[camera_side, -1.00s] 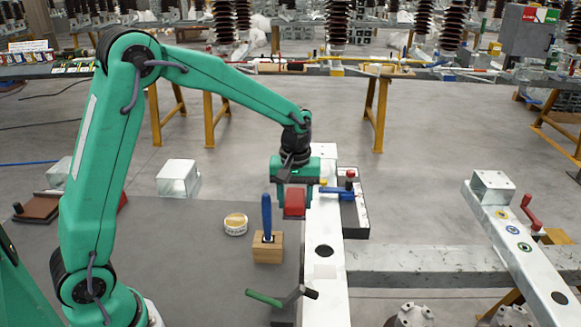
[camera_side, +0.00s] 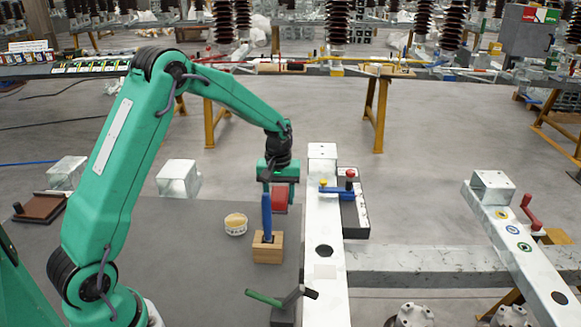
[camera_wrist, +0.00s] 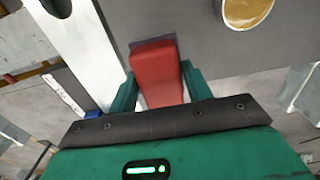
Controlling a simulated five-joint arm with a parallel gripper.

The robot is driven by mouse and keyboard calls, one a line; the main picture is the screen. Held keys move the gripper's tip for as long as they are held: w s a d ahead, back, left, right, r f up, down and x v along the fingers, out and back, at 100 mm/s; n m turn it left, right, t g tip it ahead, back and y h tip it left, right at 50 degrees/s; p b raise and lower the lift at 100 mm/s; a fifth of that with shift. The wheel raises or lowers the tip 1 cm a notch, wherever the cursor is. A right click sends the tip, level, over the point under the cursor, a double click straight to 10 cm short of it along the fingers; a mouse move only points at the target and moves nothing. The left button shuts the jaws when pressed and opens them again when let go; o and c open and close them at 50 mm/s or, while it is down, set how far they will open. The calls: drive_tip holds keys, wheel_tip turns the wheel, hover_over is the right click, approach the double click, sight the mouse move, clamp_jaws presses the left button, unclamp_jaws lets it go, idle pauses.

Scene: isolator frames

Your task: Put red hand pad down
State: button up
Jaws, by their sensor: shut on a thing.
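The red hand pad (camera_side: 280,198) is in my gripper (camera_side: 278,188), held at the table's far right part, behind the blue-handled tool in the side view. In the wrist view the red pad (camera_wrist: 157,72) sits between the two green fingers of my gripper (camera_wrist: 155,88), with a dark grey layer along its far edge. My gripper is shut on it. In the side view the blue handle partly hides the pad and the fingers. I cannot tell whether the pad touches the grey table (camera_side: 180,250).
The blue-handled tool (camera_side: 267,215) stands upright in a wooden block (camera_side: 268,248). A round tin (camera_side: 236,224) lies left of it. A white beam (camera_side: 324,220) with a blue lever (camera_side: 340,190) runs along the right. A green-handled lever (camera_side: 265,299) is in front. The table's left part is clear.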

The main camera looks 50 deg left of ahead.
sight(278, 216)
drive_tip(key=shift+w+a+f, duration=0.2)
drive_tip(key=shift+a+f, duration=0.15)
drive_tip(key=shift+a, duration=0.2)
drive_tip(key=shift+f, duration=2)
drive_tip(key=shift+f, duration=0.15)
drive_tip(key=o, duration=0.9)
wheel_tip(278, 216, up, 12)
drive_tip(key=shift+f, duration=0.1)
drive_tip(key=shift+r, duration=0.25)
drive_tip(key=shift+s+d+r, duration=0.1)
